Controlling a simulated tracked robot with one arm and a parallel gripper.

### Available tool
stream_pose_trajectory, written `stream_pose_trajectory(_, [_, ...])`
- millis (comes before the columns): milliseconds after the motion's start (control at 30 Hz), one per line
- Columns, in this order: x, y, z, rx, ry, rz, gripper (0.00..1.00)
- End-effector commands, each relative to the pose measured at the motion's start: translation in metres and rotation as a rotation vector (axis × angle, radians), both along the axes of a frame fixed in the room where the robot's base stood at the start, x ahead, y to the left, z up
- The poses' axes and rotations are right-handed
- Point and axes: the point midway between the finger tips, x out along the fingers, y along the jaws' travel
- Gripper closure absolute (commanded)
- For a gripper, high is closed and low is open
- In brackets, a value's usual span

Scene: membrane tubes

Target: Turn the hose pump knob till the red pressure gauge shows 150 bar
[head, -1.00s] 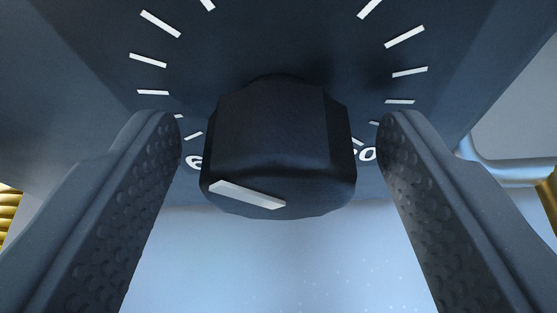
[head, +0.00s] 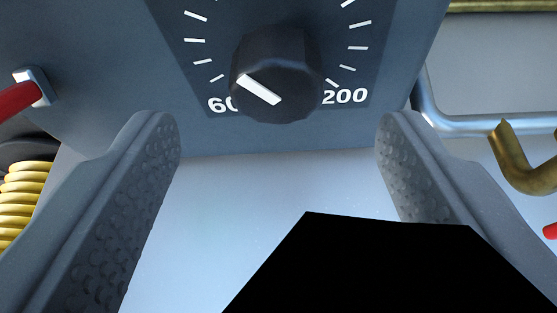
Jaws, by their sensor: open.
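The black pump knob (head: 275,75) sits on a dark panel (head: 150,95) in the upper middle of the head view. Its white pointer (head: 258,89) slants up to the left. White tick marks surround the knob, with a partly hidden 60 at lower left and 200 (head: 345,96) at lower right. My gripper (head: 278,130) is open and empty. Its two fingers stand wide apart, below the knob and clear of it. No red pressure gauge shows in this view.
A red piece in a metal fitting (head: 34,88) is at the left. Yellow coils (head: 24,195) lie below it. A silver pipe (head: 470,122) and a brass pipe (head: 520,172) are at the right. A black shape (head: 385,270) covers the lower middle. A pale surface fills the space between the fingers.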

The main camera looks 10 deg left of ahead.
Motion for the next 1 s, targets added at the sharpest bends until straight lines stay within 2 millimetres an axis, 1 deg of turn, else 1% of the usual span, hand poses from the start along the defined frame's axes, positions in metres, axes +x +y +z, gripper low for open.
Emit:
stream_pose_trajectory(33, [-0.006, -0.002, 0.006, 0.003, -0.004, -0.002, 0.41])
stream_pose_trajectory(67, [-0.01, -0.002, 0.008, 0.003, -0.004, -0.002, 0.41])
stream_pose_trajectory(400, [-0.048, -0.004, 0.022, 0.001, -0.002, 0.0, 0.41])
stream_pose_trajectory(600, [-0.066, -0.005, 0.028, 0.0, -0.001, 0.001, 0.41])
stream_pose_trajectory(767, [-0.072, -0.006, 0.031, 0.0, -0.001, 0.001, 0.41])
stream_pose_trajectory(1000, [-0.073, -0.006, 0.031, 0.0, -0.001, 0.0, 0.41])
